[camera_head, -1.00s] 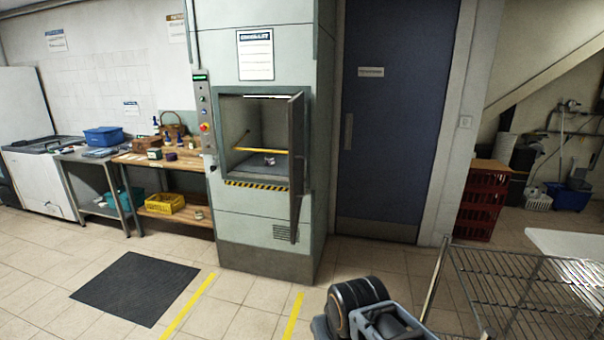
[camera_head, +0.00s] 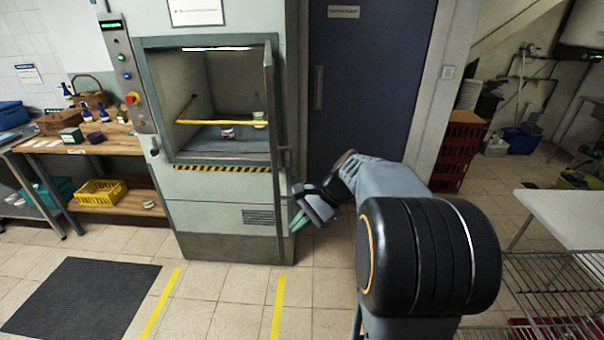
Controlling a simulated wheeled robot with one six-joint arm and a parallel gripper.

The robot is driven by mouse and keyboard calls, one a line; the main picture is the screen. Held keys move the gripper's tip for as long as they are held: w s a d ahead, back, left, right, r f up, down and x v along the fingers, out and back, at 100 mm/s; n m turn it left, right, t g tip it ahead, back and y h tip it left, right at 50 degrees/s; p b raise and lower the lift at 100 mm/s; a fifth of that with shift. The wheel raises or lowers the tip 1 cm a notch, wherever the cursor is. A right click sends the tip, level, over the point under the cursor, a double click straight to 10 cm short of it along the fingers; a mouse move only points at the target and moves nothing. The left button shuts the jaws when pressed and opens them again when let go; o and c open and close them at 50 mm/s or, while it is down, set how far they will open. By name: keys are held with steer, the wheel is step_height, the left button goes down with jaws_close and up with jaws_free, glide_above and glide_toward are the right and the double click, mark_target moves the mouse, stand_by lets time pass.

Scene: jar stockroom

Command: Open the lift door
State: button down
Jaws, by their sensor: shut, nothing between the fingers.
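The lift (camera_head: 223,219) is a pale green-grey cabinet ahead of me. Its door (camera_head: 273,150) is hinged on the right and stands swung wide open, seen nearly edge-on. Inside the lift compartment (camera_head: 188,147) are a small jar (camera_head: 227,133) and a second, taller glass-like item (camera_head: 259,112). A yellow bar (camera_head: 222,122) crosses the opening. My gripper (camera_head: 298,222) is shut and empty, to the right of the door's lower part and pointing towards it. I cannot tell whether it touches the door.
A control panel (camera_head: 125,70) is left of the opening. A workbench (camera_head: 100,142) stands further left, with a yellow crate (camera_head: 101,192) on its lower shelf. A wire rack (camera_head: 545,285) is at the lower right. Floor before the lift is clear, with a dark mat (camera_head: 80,295).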

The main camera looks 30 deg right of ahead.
steer(key=w+d+r+m+t+y, duration=0.1)
steer(key=w+d+m+t+y, duration=0.15)
steer(key=d, duration=0.35)
steer(key=w+d+r+m+t+y+p, duration=0.1)
steer(key=d+r+m+t+y, duration=0.1)
steer(key=d+m+t, duration=0.3)
steer(key=w+d+r+m+y, duration=0.1)
steer(key=w+d+m+y, duration=0.15)
steer(key=d, duration=0.55)
steer(key=p+x, duration=0.3)
steer(key=x, duration=1)
steer(key=shift+s+a, duration=0.3)
steer(key=shift+f, duration=0.1)
